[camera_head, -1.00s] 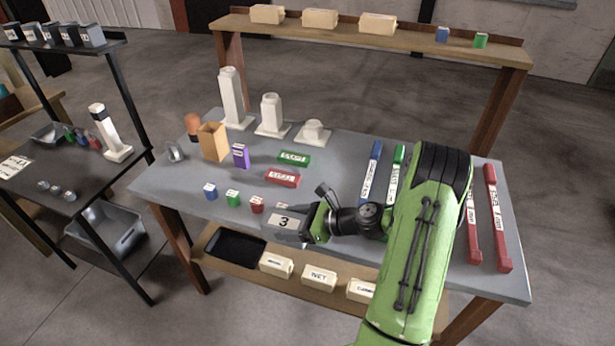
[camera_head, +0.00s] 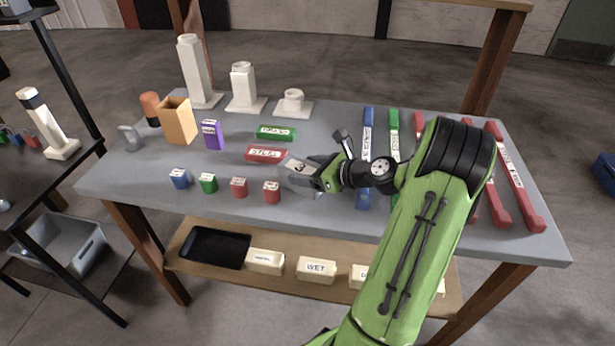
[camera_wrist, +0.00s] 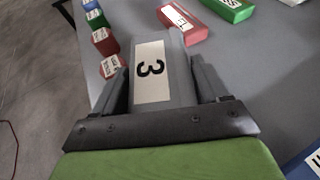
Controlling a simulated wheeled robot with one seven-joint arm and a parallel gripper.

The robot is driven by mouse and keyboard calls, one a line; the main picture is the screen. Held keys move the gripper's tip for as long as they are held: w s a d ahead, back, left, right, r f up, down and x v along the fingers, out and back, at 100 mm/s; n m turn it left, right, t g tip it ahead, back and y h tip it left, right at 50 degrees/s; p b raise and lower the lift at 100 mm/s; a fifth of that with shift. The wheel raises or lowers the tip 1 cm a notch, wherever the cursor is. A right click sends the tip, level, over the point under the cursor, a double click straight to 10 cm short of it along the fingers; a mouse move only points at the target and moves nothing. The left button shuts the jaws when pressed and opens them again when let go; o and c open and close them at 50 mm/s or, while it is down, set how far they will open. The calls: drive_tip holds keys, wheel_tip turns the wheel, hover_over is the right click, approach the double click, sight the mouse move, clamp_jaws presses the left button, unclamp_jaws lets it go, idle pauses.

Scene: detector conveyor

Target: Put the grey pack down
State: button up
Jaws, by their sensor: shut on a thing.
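The grey pack (camera_wrist: 175,85) has a white label marked 3 and is held between the two fingers of my gripper (camera_wrist: 165,85). In the head view the grey pack (camera_head: 301,169) shows at the tip of my gripper (camera_head: 318,178), over the middle of the grey tabletop (camera_head: 330,125). It lies just right of the red labelled block (camera_head: 265,154) and the small red cube (camera_head: 271,191). I cannot tell whether the pack touches the tabletop.
Blue (camera_head: 179,179) and green (camera_head: 208,183) cubes and another red cube (camera_head: 239,187) line the front edge. A green block (camera_head: 276,133), a purple box (camera_head: 213,134) and an orange holder (camera_head: 178,120) stand behind. Long bars, including a blue one (camera_head: 367,140), lie right.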

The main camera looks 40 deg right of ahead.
drive_tip(key=shift+f, duration=0.35)
drive_tip(key=o, duration=1.5)
drive_tip(key=shift+r, duration=0.1)
drive_tip(key=p+v, duration=0.4)
drive_tip(key=v, duration=0.8)
drive_tip(key=w+a+r+n+g, duration=0.2)
drive_tip(key=a+n+g, duration=0.2)
drive_tip(key=a+n, duration=0.45)
drive_tip(key=w+a+r+n+g, duration=0.1)
drive_tip(key=w+a+n+g, duration=0.15)
drive_tip(key=a+n, duration=0.6)
drive_tip(key=s+a+r+n+h, duration=0.1)
drive_tip(key=s+a+r+n, duration=0.1)
drive_tip(key=s+a+n, duration=0.3)
drive_tip(key=s+a+r+n+h, duration=0.2)
drive_tip(key=s+a+n, duration=0.4)
drive_tip(key=s+n, duration=0.4)
drive_tip(key=shift+a+r+n+g, duration=0.2)
drive_tip(key=shift+r+n+g, duration=0.25)
drive_tip(key=shift+r+n, duration=0.1)
